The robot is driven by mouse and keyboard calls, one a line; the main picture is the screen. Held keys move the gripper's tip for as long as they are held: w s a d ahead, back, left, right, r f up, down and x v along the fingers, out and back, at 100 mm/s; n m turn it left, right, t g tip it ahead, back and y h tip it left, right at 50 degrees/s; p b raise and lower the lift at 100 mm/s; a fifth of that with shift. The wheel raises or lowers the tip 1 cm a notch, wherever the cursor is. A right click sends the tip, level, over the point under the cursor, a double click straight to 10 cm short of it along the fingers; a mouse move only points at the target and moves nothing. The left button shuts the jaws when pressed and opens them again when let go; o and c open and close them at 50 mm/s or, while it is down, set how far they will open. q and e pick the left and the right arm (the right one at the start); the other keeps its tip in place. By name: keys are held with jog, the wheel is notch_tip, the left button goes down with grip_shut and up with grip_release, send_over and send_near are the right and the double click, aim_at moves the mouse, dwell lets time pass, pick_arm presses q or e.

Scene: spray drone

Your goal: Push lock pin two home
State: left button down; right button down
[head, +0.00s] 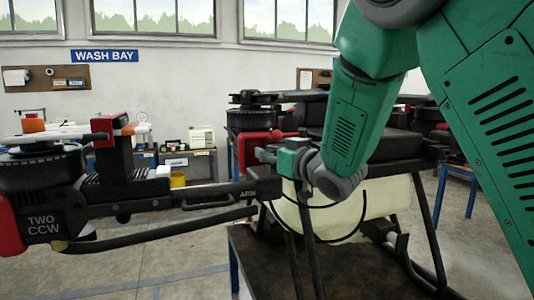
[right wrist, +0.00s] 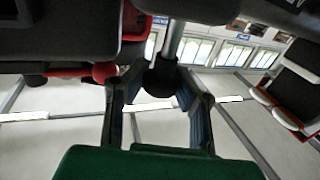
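The drone's arm two, marked TWO CCW (head: 43,225), runs from the left to a joint marked ARM (head: 248,193) at the drone's body. My right gripper (head: 264,154) is beside this joint, close to a red handle (head: 262,137). In the right wrist view its fingers (right wrist: 160,88) are spread on either side of a black round end on a grey rod (right wrist: 161,80); I cannot tell if they touch it. A red knob (right wrist: 104,72) shows left of the fingers. I cannot make out for certain which part is lock pin two. My left gripper is out of view.
The drone's pale tank (head: 350,212) and dark legs stand on a dark-topped stand (head: 265,262) below my right arm. Workbenches (head: 185,155) line the back wall under the WASH BAY sign (head: 105,56). The floor at lower left is free beneath the drone's arm.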

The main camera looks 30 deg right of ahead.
jog(key=shift+f+b, duration=1.05)
jog(key=shift+f, duration=0.55)
jog(key=c, duration=1.5)
grip_release()
jog(key=shift+r, duration=0.1)
jog(key=shift+s, duration=0.25)
jog(key=s+d, duration=0.1)
jog(key=s, duration=1)
jog(key=shift+s, duration=0.15)
